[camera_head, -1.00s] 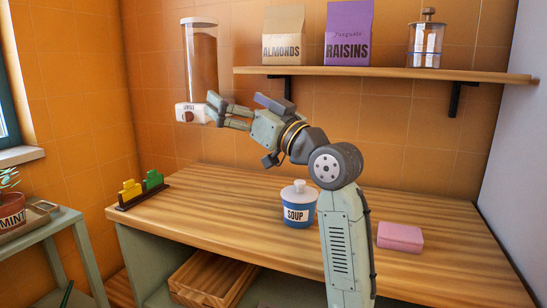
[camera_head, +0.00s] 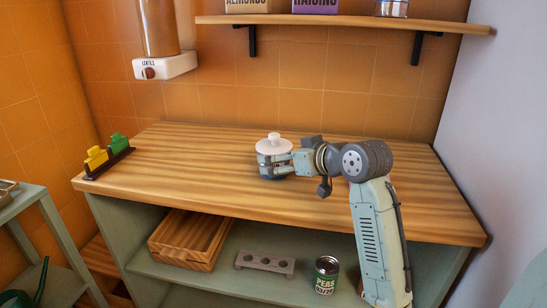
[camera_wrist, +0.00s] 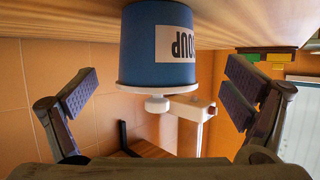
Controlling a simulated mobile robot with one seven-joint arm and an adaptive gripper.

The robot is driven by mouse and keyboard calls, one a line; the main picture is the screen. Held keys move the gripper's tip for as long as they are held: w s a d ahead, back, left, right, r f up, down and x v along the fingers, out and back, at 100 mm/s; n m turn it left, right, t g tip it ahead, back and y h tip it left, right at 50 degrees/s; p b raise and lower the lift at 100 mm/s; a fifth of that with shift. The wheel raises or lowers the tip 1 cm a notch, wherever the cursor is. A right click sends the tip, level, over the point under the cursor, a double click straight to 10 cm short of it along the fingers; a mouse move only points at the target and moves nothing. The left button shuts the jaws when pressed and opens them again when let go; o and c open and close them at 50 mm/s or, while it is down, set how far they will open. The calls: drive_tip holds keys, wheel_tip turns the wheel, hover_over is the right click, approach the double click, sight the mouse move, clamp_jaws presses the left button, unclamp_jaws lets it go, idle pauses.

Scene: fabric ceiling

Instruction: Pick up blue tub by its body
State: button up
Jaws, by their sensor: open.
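The blue tub (camera_wrist: 165,45) has a white lid with a round knob and a label reading SOUP. It stands on the wooden counter; the wrist view shows it upside down. In the head view its white lid (camera_head: 274,147) shows above my gripper (camera_head: 268,165), which hides most of the body. The tub is ahead of and between the fingers, with no contact seen.
Yellow and green pieces stand in a dark holder (camera_head: 107,160) at the counter's left end. A lentil dispenser (camera_head: 163,66) hangs on the tiled wall. A wooden shelf (camera_head: 345,22) runs above. Below are a wooden crate (camera_head: 190,240) and a peas can (camera_head: 326,275).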

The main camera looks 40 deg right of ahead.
drive_tip(key=p+x, duration=0.2)
drive_tip(key=x, duration=0.2)
drive_tip(key=shift+w+d, duration=0.15)
drive_tip(key=shift+w, duration=0.05)
drive_tip(key=shift+w+f, duration=0.35)
drive_tip(key=shift+w, duration=0.1)
drive_tip(key=shift+c, duration=0.5)
drive_tip(key=c, duration=1.5)
drive_tip(key=shift+r, duration=0.1)
drive_tip(key=shift+c, duration=0.2)
